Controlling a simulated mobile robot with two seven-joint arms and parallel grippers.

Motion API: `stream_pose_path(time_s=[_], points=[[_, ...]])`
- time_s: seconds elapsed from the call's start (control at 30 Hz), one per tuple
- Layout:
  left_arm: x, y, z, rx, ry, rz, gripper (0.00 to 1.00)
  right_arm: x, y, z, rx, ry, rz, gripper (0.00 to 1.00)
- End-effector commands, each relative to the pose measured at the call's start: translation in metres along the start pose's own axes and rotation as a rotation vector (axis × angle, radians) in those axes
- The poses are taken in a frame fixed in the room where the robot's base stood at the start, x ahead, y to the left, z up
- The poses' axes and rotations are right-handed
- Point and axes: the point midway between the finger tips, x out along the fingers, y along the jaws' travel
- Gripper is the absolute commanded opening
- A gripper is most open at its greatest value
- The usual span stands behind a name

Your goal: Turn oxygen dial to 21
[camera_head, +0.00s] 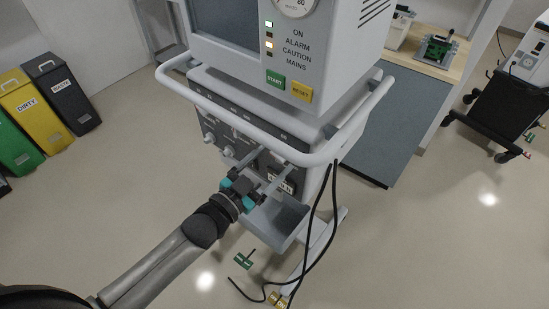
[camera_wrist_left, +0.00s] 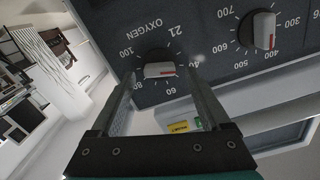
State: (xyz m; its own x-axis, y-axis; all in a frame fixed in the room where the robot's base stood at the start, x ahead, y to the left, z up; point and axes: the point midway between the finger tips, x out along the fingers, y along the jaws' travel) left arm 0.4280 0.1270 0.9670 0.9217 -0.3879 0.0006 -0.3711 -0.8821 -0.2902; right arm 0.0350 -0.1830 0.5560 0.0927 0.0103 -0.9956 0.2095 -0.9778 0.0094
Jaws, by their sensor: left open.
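The ventilator's oxygen dial (camera_wrist_left: 160,66) is a pale knob with a red mark on a dark panel in the left wrist view. The numbers 21, 100, 80 and 60 show around it, upside down or tilted; I cannot tell its exact setting. My left gripper (camera_wrist_left: 161,82) is open, with one finger on each side of the knob. I cannot tell whether the fingers touch it. In the head view, my left gripper (camera_head: 268,165) reaches the lower front panel from the lower left and hides the dial. My right gripper is not in view.
A second dial (camera_wrist_left: 262,30) is beside the oxygen dial. A white rail (camera_head: 265,145) runs around the ventilator (camera_head: 240,70) above my gripper. Black hoses (camera_head: 325,210) hang at its right. Bins (camera_head: 35,110) stand at the left; the front floor is mostly clear.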

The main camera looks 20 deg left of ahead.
Motion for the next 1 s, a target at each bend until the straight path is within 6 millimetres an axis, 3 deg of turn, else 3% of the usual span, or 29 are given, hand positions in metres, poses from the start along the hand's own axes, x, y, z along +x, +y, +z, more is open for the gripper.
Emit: stream_pose_path(time_s=[0.2, 0.47, 1.0], points=[[0.0126, -0.0002, -0.0001, 0.0, 0.0, 0.0, 0.8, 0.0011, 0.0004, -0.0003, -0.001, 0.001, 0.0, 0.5], [0.0133, 0.0, 0.0001, 0.0, -0.001, 0.0, 0.8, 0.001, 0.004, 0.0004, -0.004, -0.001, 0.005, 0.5], [0.0129, -0.0001, 0.0, 0.0, -0.001, 0.0, 0.21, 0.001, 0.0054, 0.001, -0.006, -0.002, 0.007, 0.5]])
